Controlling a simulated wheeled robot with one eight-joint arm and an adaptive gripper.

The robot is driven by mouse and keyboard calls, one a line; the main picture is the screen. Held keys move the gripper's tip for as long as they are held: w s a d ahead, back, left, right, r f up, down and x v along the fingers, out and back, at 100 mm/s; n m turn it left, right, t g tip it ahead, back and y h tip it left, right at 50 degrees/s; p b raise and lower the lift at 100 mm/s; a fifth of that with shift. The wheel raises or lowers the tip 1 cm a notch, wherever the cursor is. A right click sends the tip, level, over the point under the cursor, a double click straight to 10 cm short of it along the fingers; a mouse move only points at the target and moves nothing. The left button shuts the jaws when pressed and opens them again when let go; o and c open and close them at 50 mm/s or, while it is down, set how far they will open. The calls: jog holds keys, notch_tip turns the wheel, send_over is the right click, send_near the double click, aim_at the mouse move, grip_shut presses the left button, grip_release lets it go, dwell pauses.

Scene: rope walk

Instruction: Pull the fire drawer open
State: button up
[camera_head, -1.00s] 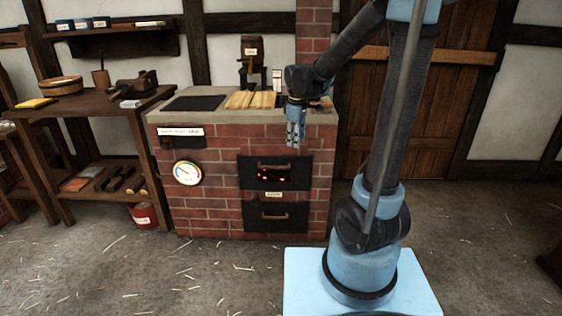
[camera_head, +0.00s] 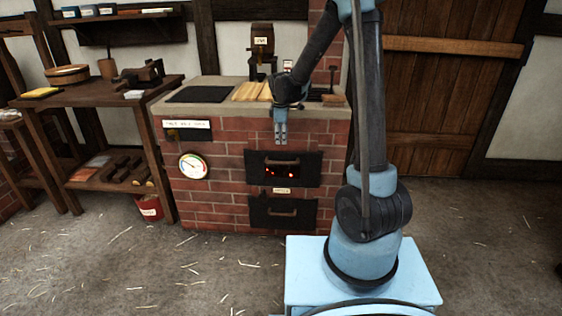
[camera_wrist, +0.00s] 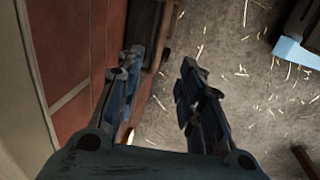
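The brick stove has two black fronts, each with a bar handle. The upper front (camera_head: 305,178) shows red glowing spots below its handle (camera_head: 283,162). The lower front (camera_head: 260,218) has its own handle (camera_head: 283,213). Both look closed. A small label (camera_head: 282,190) sits between them, too small to read, so I cannot tell which is the fire drawer. My gripper (camera_head: 281,141) points down, just above the upper front in the picture. In the wrist view my gripper (camera_wrist: 160,75) is open and empty, with brick and a dark front (camera_wrist: 143,30) at its left.
A round gauge (camera_head: 192,166) and a labelled plate (camera_head: 187,129) are on the stove's left. A workbench (camera_head: 100,97) with tools stands further left, a red bucket (camera_head: 148,207) beneath its right end. The straw-strewn floor (camera_head: 200,270) before the stove is clear.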

aim_at(282, 162)
jog(key=w+f, duration=0.1)
jog(key=f, duration=0.8)
jog(key=w+f, duration=0.1)
jog(key=f, duration=0.4)
jog(key=shift+w+d, duration=0.15)
jog(key=shift+w, duration=0.15)
jog(key=shift+r, duration=0.1)
